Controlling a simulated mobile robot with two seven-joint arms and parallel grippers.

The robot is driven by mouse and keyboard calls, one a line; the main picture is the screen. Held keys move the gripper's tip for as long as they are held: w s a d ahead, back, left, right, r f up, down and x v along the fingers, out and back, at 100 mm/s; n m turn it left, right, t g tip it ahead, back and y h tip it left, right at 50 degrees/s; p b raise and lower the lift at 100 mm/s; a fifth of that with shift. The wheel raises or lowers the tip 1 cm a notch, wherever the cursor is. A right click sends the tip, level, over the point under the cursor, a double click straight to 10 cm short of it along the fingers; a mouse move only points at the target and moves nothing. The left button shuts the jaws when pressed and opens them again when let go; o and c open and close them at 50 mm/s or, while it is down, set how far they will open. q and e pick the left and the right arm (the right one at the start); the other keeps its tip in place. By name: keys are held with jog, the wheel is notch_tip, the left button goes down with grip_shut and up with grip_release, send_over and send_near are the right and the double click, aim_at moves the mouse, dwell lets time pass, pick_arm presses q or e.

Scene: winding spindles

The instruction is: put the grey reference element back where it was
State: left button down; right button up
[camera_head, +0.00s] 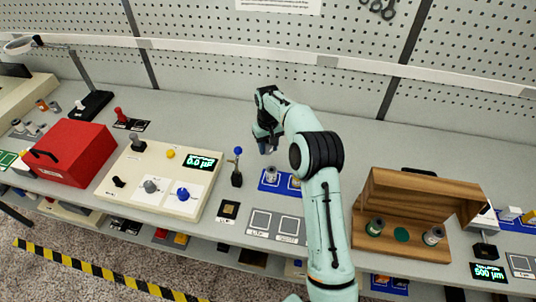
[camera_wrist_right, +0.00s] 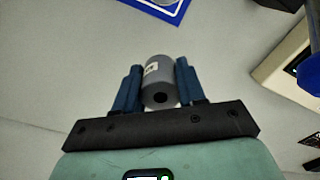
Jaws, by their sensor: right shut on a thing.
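The grey reference element (camera_wrist_right: 159,78) is a grey cylinder with a small white label and a dark hole in its end. My right gripper (camera_wrist_right: 157,84) is shut on it, with one blue finger on each side. In the head view my right gripper (camera_head: 266,143) is above the rear of the bench, behind the blue mat; the element is mostly hidden there. A wooden case (camera_head: 380,245) stands open at the right. It holds two grey cylinders (camera_head: 376,226) (camera_head: 432,236), and between them is an empty round green spot (camera_head: 401,235). My left gripper is not in view.
A blue mat (camera_head: 265,186) with small metal parts lies just in front of my right gripper. A cream control panel (camera_head: 142,196) with a display and a red box (camera_head: 75,152) stand to the left. A blue-knobbed lever (camera_head: 237,165) is close by. The rear bench is largely clear.

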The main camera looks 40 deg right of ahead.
aim_at(268, 160)
jog(key=shift+f, duration=2.35)
jog(key=shift+f, duration=0.1)
jog(key=o, duration=1.1)
jog(key=shift+f, duration=0.1)
jog(key=shift+o, duration=0.2)
